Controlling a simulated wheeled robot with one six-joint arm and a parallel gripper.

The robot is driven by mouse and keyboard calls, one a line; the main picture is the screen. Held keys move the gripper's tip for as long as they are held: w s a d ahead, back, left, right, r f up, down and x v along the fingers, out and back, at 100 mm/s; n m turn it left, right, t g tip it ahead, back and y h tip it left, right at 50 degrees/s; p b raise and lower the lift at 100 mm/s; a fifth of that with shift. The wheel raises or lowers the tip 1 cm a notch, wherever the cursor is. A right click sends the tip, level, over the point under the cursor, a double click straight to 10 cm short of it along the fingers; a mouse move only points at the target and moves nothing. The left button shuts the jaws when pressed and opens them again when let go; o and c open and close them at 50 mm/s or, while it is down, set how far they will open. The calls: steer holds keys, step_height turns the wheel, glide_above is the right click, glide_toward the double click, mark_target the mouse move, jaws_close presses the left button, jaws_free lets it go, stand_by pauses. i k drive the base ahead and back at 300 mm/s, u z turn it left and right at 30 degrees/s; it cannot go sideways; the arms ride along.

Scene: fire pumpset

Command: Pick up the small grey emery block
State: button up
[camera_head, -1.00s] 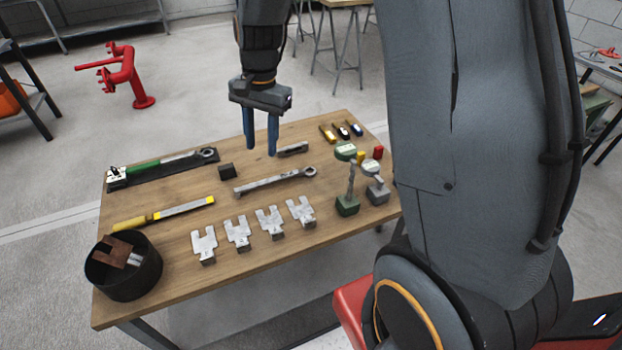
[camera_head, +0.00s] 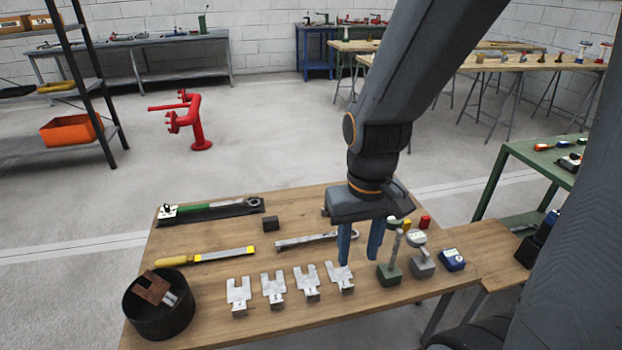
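A small dark grey block (camera_head: 271,223) sits on the wooden table, left of centre, behind the long wrench. It is the likeliest match for the emery block, but I cannot confirm its material. My gripper (camera_head: 359,260) points down, open and empty, to the right of this block. Its two blue fingers are apart, in front of the table's right part, near the wrench's ring end and the rightmost slotted plate. A second, flat grey piece (camera_head: 325,211) is mostly hidden behind my gripper.
On the table are a green-handled wrench (camera_head: 208,208), a long wrench (camera_head: 310,241), a yellow-handled file (camera_head: 205,256), several slotted plates (camera_head: 274,288), a black bin (camera_head: 157,318), gauge stands (camera_head: 390,273) and a blue box (camera_head: 452,260). A red pipe fixture (camera_head: 195,125) stands on the floor behind.

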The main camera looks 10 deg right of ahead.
mark_target(270, 224)
steer(key=z, duration=1.6)
steer(key=k, duration=1)
steer(key=u, duration=1.05)
steer(key=i, duration=1)
steer(key=u, duration=0.05)
